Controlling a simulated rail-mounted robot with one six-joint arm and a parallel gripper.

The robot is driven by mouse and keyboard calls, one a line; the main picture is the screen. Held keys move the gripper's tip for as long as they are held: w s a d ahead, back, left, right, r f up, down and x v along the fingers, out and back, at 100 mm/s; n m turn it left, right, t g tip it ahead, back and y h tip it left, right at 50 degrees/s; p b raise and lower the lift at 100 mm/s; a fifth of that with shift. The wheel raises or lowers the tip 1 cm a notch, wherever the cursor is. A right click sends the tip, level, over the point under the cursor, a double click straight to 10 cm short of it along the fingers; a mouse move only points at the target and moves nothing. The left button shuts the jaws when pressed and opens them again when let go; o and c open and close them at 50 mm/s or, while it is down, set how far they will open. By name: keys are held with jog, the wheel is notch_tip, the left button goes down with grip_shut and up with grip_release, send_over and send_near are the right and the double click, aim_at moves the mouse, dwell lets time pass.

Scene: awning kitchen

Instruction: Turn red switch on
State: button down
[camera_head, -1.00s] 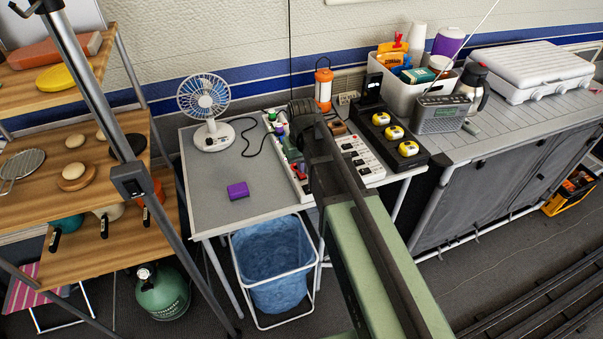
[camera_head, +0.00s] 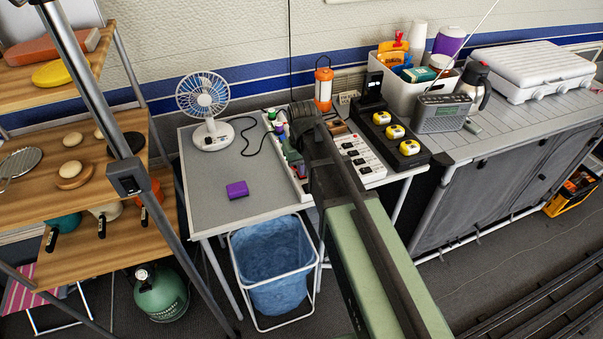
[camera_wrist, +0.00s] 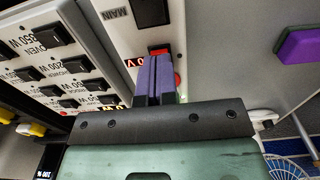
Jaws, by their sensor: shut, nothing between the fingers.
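In the wrist view a red switch (camera_wrist: 160,49) sits on a white power panel (camera_wrist: 116,20), beside a red-lit display (camera_wrist: 135,63) and below a black switch and the upside-down word MAIN. My gripper (camera_wrist: 157,58) has purple fingers, shut together with nothing between them. Its fingertips overlap the lower edge of the red switch in the picture; I cannot tell whether they touch it. The fingers hide part of the panel. In the head view the white panel (camera_head: 301,186) lies on the grey table, and my arm covers most of it and the red switch.
A second white panel (camera_head: 360,155) with several black switches stands close to the right. Beside it is a black block with yellow units (camera_head: 396,131). An orange lantern (camera_head: 323,84) and a fan (camera_head: 205,108) stand behind.

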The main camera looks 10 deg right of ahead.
jog(key=shift+f+b, duration=0.45)
jog(key=shift+f, duration=0.05)
notch_tip(320, 180, up, 7)
jog(key=p, duration=0.7)
jog(key=shift+r, duration=0.15)
jog(key=s+m, duration=0.1)
jog(key=s, duration=1.3)
jog(key=shift+s, duration=0.25)
